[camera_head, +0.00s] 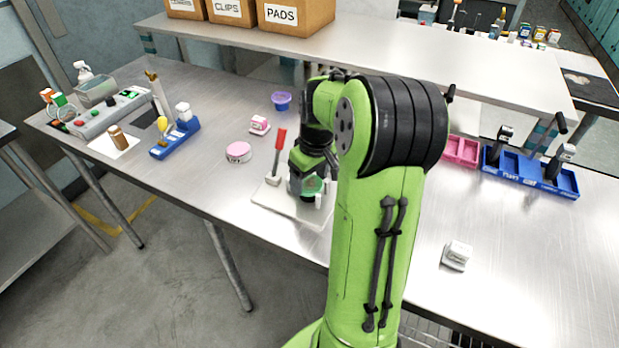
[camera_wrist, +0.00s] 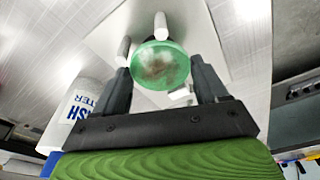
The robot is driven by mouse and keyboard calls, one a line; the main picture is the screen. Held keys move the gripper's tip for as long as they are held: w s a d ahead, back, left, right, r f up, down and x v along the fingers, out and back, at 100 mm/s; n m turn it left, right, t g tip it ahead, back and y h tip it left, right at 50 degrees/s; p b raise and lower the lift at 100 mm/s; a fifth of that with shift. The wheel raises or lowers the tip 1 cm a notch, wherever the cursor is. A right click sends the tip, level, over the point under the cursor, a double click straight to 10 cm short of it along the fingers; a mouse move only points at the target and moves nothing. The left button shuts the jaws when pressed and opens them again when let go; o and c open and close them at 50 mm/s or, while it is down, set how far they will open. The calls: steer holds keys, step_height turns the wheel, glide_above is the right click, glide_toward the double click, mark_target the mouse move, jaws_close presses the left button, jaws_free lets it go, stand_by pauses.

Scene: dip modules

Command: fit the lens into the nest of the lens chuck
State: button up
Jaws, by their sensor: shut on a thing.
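The lens (camera_wrist: 160,66) is a translucent green disc held between my gripper's two dark fingers in the wrist view. It also shows as a green patch under my gripper in the head view (camera_head: 314,184). My gripper (camera_wrist: 162,82) is shut on the lens by its edges. The lens chuck (camera_head: 268,196) is a white plate with a red-handled lever, directly below my gripper on the bench. In the wrist view its white plate (camera_wrist: 190,22) and two white posts lie just beyond the lens. The nest is hidden, and I cannot tell whether the lens touches it.
A pink-topped round tin (camera_head: 238,152), a small pink-and-white block (camera_head: 260,125) and a purple cup (camera_head: 281,101) stand left of and behind the chuck. A blue rack (camera_head: 530,172) stands at the right. A white container with "WASH" lettering (camera_wrist: 84,105) shows in the wrist view.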

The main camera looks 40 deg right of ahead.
mark_target(315, 189)
steer(key=shift+f, duration=0.15)
steer(key=o, duration=1)
step_height(315, 189, up, 12)
steer(key=s+p, duration=0.2)
steer(key=p, duration=0.2)
steer(key=s+a+r+t+h, duration=0.1)
steer(key=a+r, duration=0.1)
steer(key=a, duration=0.5)
steer(key=s+a+r, duration=0.2)
steer(key=a, duration=0.5)
steer(key=shift+s+a+f+n+t+y, duration=0.15)
steer(key=shift+s+a+f+t, duration=0.25)
steer(key=shift+s+a, duration=1.2)
steer(key=shift+s+a+f+n+t+y, duration=0.1)
steer(key=shift+s+a+f+t+y, duration=0.3)
steer(key=shift+s+a, duration=1.2)
steer(key=shift+s+a+f+n+t+y, duration=0.15)
steer(key=shift+s+a+t, duration=0.45)
steer(key=shift+s+a, duration=1)
